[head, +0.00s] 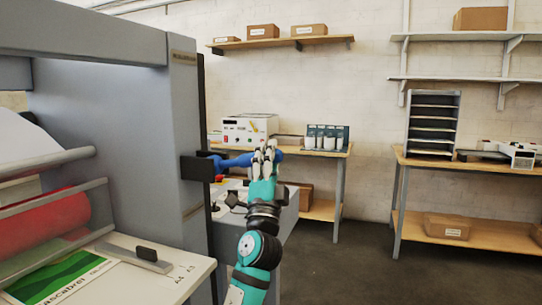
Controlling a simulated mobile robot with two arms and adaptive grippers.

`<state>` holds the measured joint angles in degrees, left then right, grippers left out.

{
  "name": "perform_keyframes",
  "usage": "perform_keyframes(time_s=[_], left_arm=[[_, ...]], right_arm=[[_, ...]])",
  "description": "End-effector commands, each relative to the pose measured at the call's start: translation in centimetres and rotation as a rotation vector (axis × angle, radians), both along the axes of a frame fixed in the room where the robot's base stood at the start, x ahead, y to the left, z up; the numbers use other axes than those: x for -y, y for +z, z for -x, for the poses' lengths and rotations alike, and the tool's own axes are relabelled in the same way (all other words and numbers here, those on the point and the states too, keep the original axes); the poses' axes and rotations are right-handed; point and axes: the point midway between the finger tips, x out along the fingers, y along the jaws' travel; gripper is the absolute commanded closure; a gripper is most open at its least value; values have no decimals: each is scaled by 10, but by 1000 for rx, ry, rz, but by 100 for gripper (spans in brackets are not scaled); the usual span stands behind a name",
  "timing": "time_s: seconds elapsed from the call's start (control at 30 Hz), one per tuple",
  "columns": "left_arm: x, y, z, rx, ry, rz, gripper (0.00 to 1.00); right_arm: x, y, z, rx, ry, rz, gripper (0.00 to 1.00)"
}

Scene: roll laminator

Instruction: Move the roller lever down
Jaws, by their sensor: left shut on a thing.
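The blue roller lever (234,161) sticks out to the right from a black bracket (196,168) on the side of the grey laminator (135,130). It lies close to level, its outer end slightly higher. My left gripper (266,153) is shut on the lever near its outer end. The fingers hide part of the lever, and its blue tip shows just to their right. My right gripper is not in view.
The laminator's red roller (45,222) and feed table (140,270) are at the left. Behind my arm, a bench holds a white box-shaped device (249,129). A second bench (480,168) stands at the right, with open floor (350,265) in front.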

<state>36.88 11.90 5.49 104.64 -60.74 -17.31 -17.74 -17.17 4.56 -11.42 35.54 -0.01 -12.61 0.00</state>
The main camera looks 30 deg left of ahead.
Motion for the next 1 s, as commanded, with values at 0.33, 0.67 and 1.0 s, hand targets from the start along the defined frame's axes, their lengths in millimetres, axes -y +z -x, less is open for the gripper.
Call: perform_keyframes(time_s=[0.33,0.67,1.0], left_arm=[[3,-10,-3,-17,-2,-2,48],[2,-9,-1,-13,0,-1,46],[22,-52,38,-16,-3,4,46]], right_arm=[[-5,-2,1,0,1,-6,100],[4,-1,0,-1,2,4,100],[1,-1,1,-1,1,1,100]])
